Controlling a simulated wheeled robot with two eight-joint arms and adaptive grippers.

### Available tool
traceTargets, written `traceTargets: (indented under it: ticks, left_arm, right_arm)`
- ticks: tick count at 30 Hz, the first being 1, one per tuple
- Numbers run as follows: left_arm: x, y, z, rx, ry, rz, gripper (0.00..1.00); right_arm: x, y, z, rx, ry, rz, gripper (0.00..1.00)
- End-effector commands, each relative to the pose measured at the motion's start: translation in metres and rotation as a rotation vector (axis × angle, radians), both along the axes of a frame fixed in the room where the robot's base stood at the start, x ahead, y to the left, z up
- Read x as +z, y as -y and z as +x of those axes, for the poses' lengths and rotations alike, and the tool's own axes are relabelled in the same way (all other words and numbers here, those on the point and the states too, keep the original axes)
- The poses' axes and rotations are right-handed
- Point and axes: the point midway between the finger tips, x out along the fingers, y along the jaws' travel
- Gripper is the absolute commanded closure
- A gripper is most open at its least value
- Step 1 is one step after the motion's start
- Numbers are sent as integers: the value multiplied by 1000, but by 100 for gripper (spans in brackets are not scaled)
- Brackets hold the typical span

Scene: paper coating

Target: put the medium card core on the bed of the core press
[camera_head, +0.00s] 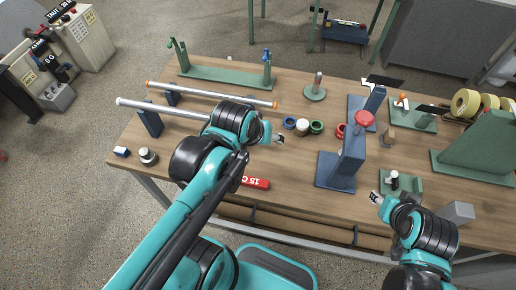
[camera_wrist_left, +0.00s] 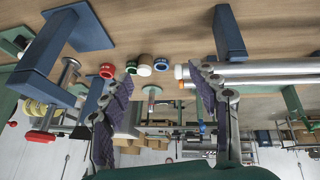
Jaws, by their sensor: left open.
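Several short ring-like cores stand in a group mid-table: a blue one (camera_head: 289,123), a pale one (camera_head: 302,127), a green one (camera_head: 316,127) and a red one (camera_head: 340,130). I cannot tell which is the medium card core. The group also shows in the left wrist view, with the pale, brown-sided one (camera_wrist_left: 145,65) between green and blue. A blue press (camera_head: 350,160) with a red knob stands right of them; its flat base (camera_head: 328,172) looks bare. My left gripper (camera_head: 279,139) is open and empty, just left of the cores. My right gripper (camera_head: 375,196) is right of the press base.
Two long rods (camera_head: 210,95) lie across blue supports at the left. A red labelled block (camera_head: 255,183) lies near the front edge. A green stand (camera_head: 225,77) is at the back. Green fixtures (camera_head: 480,150) and yellow rolls (camera_head: 465,102) fill the right side.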

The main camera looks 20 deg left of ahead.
Motion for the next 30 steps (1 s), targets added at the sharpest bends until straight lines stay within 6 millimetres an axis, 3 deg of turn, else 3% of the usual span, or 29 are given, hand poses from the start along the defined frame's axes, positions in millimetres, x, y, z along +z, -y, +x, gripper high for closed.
traceTargets:
  ticks: [1, 5, 6, 11, 20, 30]
  left_arm:
    - [-6, -1, -12, -54, 27, 46, 40]
    - [-14, -4, -27, -157, 76, 136, 40]
    - [-16, -4, -29, -174, 84, 152, 35]
    - [-16, -3, -22, -122, 78, 101, 35]
    - [-25, 9, 54, 423, -83, -408, 35]
    - [-74, 10, 145, 1051, -370, -946, 35]
  right_arm:
    - [0, 0, 0, 0, 0, 0, 58]
    - [0, 0, 0, 0, 0, 0, 58]
    - [0, 0, 0, 0, 0, 0, 58]
    - [0, 0, 0, 0, 0, 0, 58]
    - [-2, 0, 0, 0, 0, 0, 58]
    - [-3, 0, 0, 0, 0, 0, 58]
